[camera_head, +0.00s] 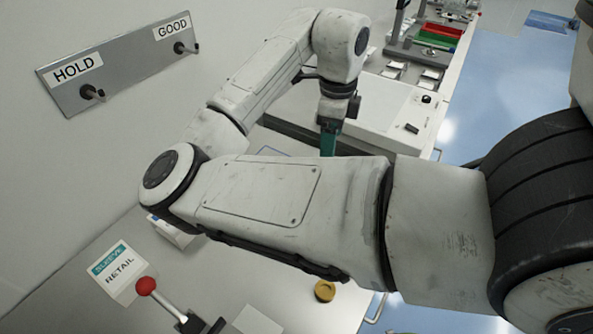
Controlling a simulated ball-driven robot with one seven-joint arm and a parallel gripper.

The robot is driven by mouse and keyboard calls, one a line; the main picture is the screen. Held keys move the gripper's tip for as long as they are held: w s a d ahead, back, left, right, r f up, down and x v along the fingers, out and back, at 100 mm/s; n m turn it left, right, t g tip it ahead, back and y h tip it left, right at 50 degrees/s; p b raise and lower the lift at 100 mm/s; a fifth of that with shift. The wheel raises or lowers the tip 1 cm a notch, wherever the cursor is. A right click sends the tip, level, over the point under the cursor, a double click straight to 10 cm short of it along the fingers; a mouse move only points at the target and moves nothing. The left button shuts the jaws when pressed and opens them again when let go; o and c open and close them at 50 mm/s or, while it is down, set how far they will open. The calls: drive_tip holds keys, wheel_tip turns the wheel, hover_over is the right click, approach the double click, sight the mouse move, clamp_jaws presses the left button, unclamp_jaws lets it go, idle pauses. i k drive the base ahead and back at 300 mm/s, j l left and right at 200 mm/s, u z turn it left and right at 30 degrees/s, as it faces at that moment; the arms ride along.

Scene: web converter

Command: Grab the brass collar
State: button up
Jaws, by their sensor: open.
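The brass collar (325,291) is a small, yellowish ring-shaped piece. It lies on the grey worktop near its right edge, just below my forearm in the picture. My gripper (328,138) hangs from the wrist farther back, above the picture's middle. Only its teal upper part shows, and my own arm link in front hides the fingertips. It is well apart from the collar, and nothing is seen held in it.
A white card (256,322) lies nearer. A wall panel (122,62) has HOLD and GOOD pegs.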

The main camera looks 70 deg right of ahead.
sight(325, 291)
drive_tip(key=k, duration=1)
